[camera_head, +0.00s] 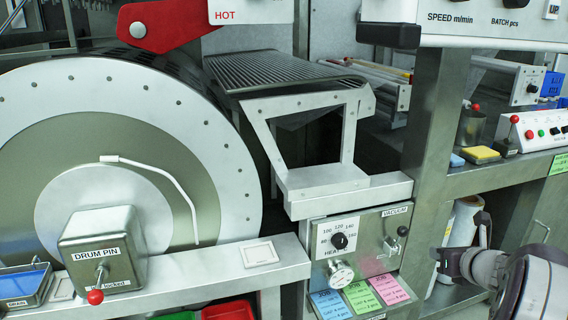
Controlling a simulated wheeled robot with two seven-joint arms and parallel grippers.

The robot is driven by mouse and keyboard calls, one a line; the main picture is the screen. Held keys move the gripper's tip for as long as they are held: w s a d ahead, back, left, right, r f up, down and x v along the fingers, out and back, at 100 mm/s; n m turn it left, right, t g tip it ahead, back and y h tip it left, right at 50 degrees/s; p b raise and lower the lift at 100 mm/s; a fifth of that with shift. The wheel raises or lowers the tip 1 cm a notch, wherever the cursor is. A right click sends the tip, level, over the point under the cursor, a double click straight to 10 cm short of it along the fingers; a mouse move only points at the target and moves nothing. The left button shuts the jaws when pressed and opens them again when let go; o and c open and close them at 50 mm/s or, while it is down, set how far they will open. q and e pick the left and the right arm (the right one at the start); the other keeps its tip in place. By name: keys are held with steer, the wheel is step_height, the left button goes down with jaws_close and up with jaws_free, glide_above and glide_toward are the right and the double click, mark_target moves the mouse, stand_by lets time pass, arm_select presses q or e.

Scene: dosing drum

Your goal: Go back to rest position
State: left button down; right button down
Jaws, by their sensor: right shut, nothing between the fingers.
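My right gripper (442,258) shows at the lower right, with my right arm coming in from the bottom right corner. Its fingers are shut and hold nothing. It is to the right of the heater and vacuum panel (372,226), apart from the drum (215,150). My left gripper and left arm are not in view. The DRUM PIN box (100,240) with its red-tipped lever (95,297) stands in front of the drum at the lower left.
A metal post (432,110) and a side bench (490,182) with a switch box (538,128) stand behind the right gripper. Coloured job cards (362,298) hang below the panel. A red bin (228,311) sits under the front ledge (285,258). A red arm piece (160,24) is above the drum.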

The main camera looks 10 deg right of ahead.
steer(key=s+f+m+g+h, duration=0.2)
steer(key=s+f+m+g, duration=0.15)
steer(key=m, duration=0.85)
steer(key=s+f+m+g+h, duration=0.2)
steer(key=s+f+m, duration=0.15)
steer(key=m, duration=0.95)
steer(key=s+a+f+m+g+y, duration=0.2)
steer(key=s+a+m, duration=0.1)
steer(key=a, duration=0.6)
steer(key=s+a+f+m+g+y, duration=0.1)
steer(key=s+a+f+m, duration=0.15)
steer(key=a, duration=0.75)
steer(key=s+a+f+m+g+y, duration=0.15)
steer(key=s+a+m, duration=0.25)
steer(key=a, duration=0.5)
step_height(320, 180, up, 31)
steer(key=p, duration=3)
steer(key=shift+a+f+g, duration=0.15)
steer(key=shift+a+g, duration=0.15)
steer(key=shift+a, duration=0.05)
